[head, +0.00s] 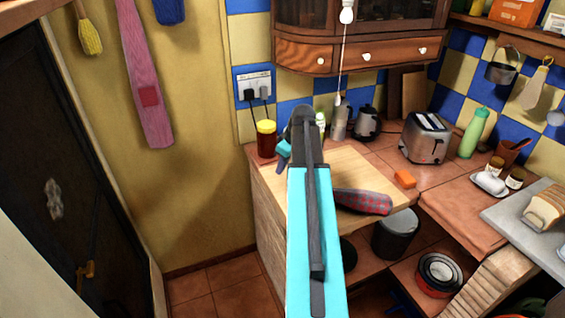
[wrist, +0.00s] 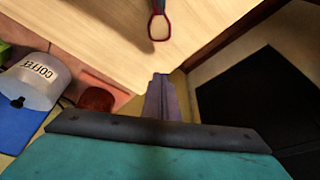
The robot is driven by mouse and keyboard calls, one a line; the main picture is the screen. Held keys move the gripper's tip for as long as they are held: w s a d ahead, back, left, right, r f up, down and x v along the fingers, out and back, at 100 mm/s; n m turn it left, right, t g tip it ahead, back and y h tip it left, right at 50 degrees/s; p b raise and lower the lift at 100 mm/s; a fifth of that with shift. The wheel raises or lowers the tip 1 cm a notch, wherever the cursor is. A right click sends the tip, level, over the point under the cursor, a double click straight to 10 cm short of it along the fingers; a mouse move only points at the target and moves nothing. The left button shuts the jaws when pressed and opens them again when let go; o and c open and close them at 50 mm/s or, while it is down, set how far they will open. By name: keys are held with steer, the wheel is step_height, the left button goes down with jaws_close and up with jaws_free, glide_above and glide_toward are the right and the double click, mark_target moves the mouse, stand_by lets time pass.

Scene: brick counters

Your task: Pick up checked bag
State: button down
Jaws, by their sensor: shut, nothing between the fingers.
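The checked bag (head: 362,201) is red and grey. It lies on the pale wooden worktop in the head view, just right of my arm, which hides its left end. In the wrist view, a small red-rimmed thing with a pale face (wrist: 159,27) shows at the top on the pale wood; I cannot tell whether it is an end of the bag. My gripper (wrist: 162,84) is shut and empty, with its narrow fingers below that red-rimmed thing and apart from it in the picture.
An orange sponge (head: 404,179) lies right of the bag. A toaster (head: 427,138), a kettle (head: 366,122) and a yellow-lidded jar (head: 266,139) stand farther back. A coffee container (wrist: 38,80) is left in the wrist view. A cabinet (head: 350,50) hangs above the counter.

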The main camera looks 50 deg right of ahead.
steer(key=p+x, duration=0.1)
steer(key=x, duration=0.4)
steer(key=shift+w+a+f+p, duration=0.1)
steer(key=shift+w+f+p, duration=0.05)
steer(key=shift+f+p, duration=0.15)
steer(key=s, duration=0.1)
steer(key=s+p, duration=0.1)
steer(key=s, duration=0.1)
steer(key=shift+d+r, duration=0.1)
steer(key=shift+d, duration=0.2)
steer(key=shift+s+d+p, duration=0.15)
steer(key=shift+s+p, duration=0.25)
steer(key=shift+s, duration=0.1)
